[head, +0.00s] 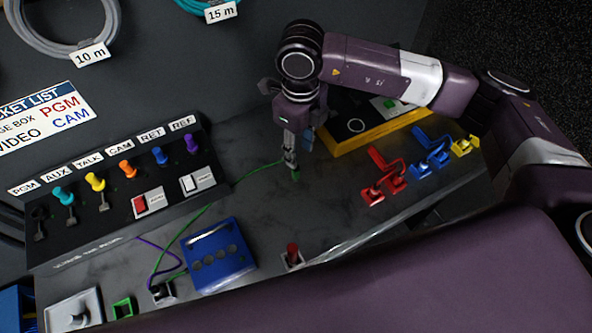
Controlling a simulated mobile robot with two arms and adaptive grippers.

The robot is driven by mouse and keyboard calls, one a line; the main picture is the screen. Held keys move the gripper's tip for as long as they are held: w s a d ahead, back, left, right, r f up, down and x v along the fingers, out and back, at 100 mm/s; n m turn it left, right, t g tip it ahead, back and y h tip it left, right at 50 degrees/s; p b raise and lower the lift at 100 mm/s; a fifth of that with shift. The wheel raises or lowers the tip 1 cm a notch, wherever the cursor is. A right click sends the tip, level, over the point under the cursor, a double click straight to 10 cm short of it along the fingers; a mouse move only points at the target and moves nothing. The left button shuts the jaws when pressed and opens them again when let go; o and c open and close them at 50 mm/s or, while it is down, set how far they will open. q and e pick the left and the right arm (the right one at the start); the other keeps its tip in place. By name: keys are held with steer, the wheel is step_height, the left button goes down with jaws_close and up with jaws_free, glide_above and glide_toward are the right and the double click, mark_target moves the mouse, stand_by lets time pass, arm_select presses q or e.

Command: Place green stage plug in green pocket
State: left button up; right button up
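My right gripper (290,158) comes down from above onto the grey worktop near the middle of the head view. Its fingers look shut on the green stage plug (295,176), whose small green end shows just below the fingertips. I cannot tell whether the plug touches the worktop. A green cable (240,180) runs from the plug leftward, behind the blue box. A small green square frame (123,307), which looks like the green pocket, is at the lower left, well away from the gripper. My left gripper is not in view.
A black panel (115,215) with labelled coloured plugs stands at the left. A blue box (218,255) lies between gripper and green frame. A yellow-edged tray (350,143) and red (384,178), blue (432,148) and yellow (465,146) holders are to the right. A red-topped piece (292,255) stands in front.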

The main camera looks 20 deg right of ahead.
mark_target(296, 173)
steer(key=shift+f+m, duration=0.35)
steer(key=shift+m, duration=0.05)
steer(key=shift+f+p, duration=0.4)
steer(key=shift+f, duration=0.5)
steer(key=f+p, duration=0.1)
steer(key=f, duration=0.1)
steer(key=a+f+p, duration=0.1)
steer(key=f, duration=0.1)
steer(key=shift+f, duration=0.7)
jaws_close()
